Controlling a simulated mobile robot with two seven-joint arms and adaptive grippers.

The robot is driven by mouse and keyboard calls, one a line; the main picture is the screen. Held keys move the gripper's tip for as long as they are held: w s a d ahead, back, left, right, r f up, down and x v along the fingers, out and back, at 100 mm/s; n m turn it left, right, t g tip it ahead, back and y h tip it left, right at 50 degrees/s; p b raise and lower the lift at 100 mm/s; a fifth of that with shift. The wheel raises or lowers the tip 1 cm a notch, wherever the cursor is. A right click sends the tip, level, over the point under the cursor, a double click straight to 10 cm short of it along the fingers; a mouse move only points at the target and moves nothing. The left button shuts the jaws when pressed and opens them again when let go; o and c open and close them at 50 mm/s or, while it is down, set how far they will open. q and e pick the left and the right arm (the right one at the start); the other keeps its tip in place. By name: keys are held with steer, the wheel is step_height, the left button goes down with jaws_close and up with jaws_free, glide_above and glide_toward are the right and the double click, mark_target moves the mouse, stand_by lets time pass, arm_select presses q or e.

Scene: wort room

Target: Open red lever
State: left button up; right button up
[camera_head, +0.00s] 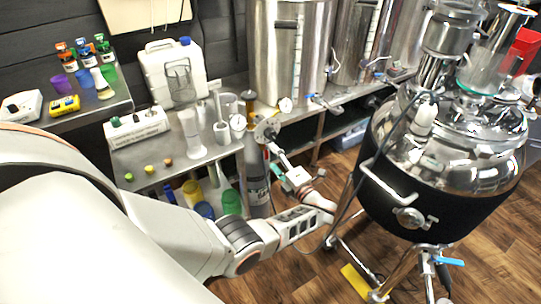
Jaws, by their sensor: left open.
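My left arm comes in from the left and bends at the wrist. My left gripper (267,131) points up and left, in front of the bench edge and below the large steel kettle (289,45). It is open, and I see nothing held between its fingers, though it is small and partly merges with the metal behind it. I cannot make out a red lever for sure. A blue-handled valve (318,100) sticks out low on the kettle, above and right of the gripper. My right gripper is not in view.
A jacketed steel tank (437,165) on legs stands at the right, with a blue lever (449,261) beneath. A bench (160,170) with glassware and a white canister (175,72) stands behind my arm. A red container (523,50) is at the far right. Open wooden floor (280,280) lies in front.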

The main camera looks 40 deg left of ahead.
arm_select(q)
steer(key=shift+v, duration=2.55)
steer(key=shift+f, duration=0.1)
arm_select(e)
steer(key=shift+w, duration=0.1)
arm_select(q)
steer(key=s+f+n+g+h+p, duration=0.15)
steer(key=s+f+n+h, duration=0.6)
steer(key=f, duration=0.75)
steer(key=s+d+f+n+h+p, duration=0.1)
steer(key=s+d+f+n+h, duration=0.15)
steer(key=s+n, duration=0.25)
steer(key=s+d+f+n+h, duration=0.1)
steer(key=s+f+n, duration=0.2)
steer(key=s+n, duration=0.2)
steer(key=s+d+r+n+t+h+p, duration=0.2)
steer(key=s+d+r+n+t+h, duration=0.3)
steer(key=n, duration=1.3)
steer(key=s+d+r+h, duration=0.3)
steer(key=s+d+r, duration=0.4)
steer(key=r, duration=0.2)
steer(key=shift+r, duration=0.15)
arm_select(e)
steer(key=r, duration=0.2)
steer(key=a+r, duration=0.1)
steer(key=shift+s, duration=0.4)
arm_select(q)
steer(key=shift+d, duration=0.1)
